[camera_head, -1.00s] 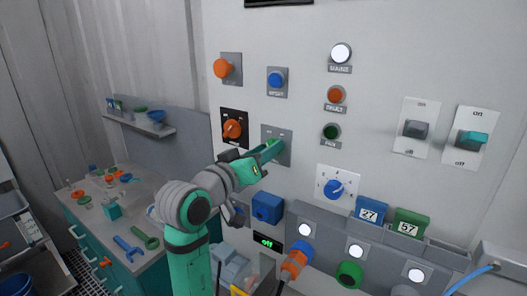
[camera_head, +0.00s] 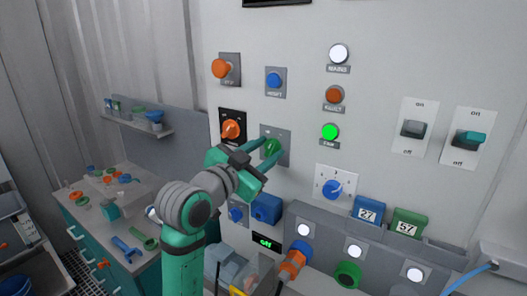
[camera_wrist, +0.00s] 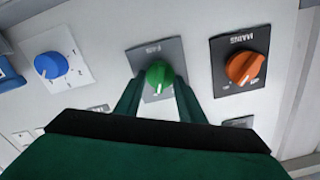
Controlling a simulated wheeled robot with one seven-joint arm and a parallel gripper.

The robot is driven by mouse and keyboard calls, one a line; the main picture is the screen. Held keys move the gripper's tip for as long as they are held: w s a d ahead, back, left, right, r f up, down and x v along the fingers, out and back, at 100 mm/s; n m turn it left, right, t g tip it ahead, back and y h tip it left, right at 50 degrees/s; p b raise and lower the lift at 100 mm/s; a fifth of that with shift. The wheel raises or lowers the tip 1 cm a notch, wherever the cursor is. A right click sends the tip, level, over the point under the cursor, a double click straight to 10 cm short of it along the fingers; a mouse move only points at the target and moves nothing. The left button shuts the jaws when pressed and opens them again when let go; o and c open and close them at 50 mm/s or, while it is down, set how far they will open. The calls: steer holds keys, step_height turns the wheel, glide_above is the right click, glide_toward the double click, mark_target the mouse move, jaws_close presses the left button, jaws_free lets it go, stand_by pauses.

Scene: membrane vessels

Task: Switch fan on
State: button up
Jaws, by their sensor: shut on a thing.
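The green fan knob (camera_head: 272,146) sits on a grey plate (camera_head: 285,134) on the wall panel. It also shows in the wrist view (camera_wrist: 159,74), on a plate labelled FAN. My gripper (camera_head: 267,151) has its two green fingers on either side of the knob and is shut on it. In the wrist view my gripper (camera_wrist: 158,84) reaches the knob from below. The round fan lamp (camera_head: 330,132), to the right on the panel, is lit bright green.
The orange mains knob (camera_head: 231,130) is close left of my gripper. A blue reset button (camera_head: 274,81) is above, and a blue dial (camera_head: 333,188) is at the lower right. A blue box (camera_head: 266,208) juts out below. The white mains lamp (camera_head: 339,54) is lit.

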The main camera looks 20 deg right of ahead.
steer(key=shift+d+r+m, duration=0.1)
steer(key=shift+d+m, duration=0.05)
steer(key=shift+m, duration=0.45)
steer(key=o, duration=1)
steer(key=shift+s, duration=0.1)
steer(key=shift+s+a, duration=0.2)
steer(key=shift+a, duration=0.2)
steer(key=v, duration=1)
